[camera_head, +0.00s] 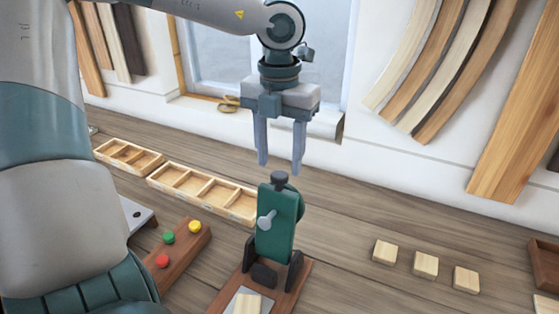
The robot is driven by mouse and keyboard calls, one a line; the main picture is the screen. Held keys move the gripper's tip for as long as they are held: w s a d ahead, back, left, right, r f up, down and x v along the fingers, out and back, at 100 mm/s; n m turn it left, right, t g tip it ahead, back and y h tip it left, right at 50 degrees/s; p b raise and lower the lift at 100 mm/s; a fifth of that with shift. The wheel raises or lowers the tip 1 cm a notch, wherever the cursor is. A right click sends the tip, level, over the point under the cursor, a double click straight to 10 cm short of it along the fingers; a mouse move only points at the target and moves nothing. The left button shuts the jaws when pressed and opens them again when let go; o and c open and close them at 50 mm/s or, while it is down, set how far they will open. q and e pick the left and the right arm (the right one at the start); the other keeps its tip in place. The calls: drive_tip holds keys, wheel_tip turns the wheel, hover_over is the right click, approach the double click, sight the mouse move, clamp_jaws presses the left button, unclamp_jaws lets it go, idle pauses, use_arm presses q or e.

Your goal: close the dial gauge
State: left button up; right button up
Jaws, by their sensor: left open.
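The dial gauge (278,225) is a green upright body with a dark knob (279,179) on top and a pale lever on its left front. It stands on a brown wooden base (293,290) in the lower middle, between dark supports. I cannot tell the exact gap between fingertips and knob. My right gripper does not show.
Divided wooden trays (203,191) lie behind to the left. A wooden board with red, green and yellow buttons (181,245) sits left of the gauge. Several pale blocks (426,264) lie to the right. A brown box (545,264) is at the right edge. The table between gauge and blocks is clear.

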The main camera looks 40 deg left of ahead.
use_arm(q)
drive_tip(key=shift+f, duration=1.45)
clamp_jaws()
